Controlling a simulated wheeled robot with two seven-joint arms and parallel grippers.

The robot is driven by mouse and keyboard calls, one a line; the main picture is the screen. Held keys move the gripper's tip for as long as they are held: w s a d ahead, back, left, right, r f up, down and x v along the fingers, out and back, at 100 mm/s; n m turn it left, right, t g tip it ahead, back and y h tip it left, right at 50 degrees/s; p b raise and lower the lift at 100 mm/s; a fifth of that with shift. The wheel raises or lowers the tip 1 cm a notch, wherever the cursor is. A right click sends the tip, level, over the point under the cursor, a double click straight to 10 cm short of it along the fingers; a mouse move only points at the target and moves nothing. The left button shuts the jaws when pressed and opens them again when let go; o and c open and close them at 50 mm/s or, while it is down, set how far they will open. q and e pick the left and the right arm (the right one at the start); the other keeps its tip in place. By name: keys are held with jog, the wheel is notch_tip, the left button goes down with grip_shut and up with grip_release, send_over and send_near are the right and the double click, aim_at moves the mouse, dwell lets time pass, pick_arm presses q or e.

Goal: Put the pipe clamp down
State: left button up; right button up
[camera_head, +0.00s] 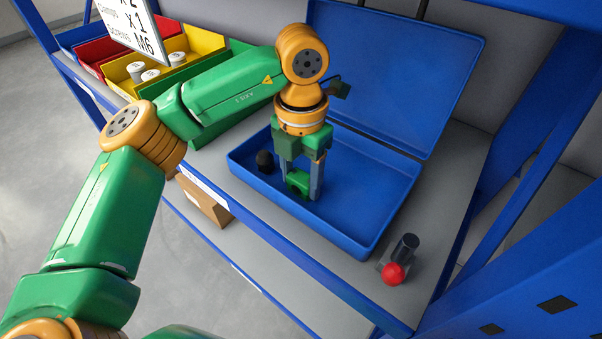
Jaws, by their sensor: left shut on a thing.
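My left gripper (301,189) points down into the open blue case (345,231), its fingers low over the case floor. It is shut on a small green piece, which looks to be the pipe clamp (298,181). The fingers partly hide the clamp, and I cannot tell whether it touches the case floor. My right gripper is not in view.
A small black object (265,161) lies in the case, left of my gripper. The raised lid (395,75) stands behind. A grey part with a red ball (393,273) sits on the shelf at front right. Yellow (203,42) and red (98,50) bins stand at back left.

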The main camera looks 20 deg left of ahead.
aim_at(302, 177)
pick_arm(q)
jog(key=o, duration=1.4)
jog(key=shift+c, duration=0.2)
jog(key=shift+r, duration=0.35)
notch_tip(302, 177, up, 7)
jog(key=shift+r+p, duration=0.1)
jog(key=shift+p, duration=0.7)
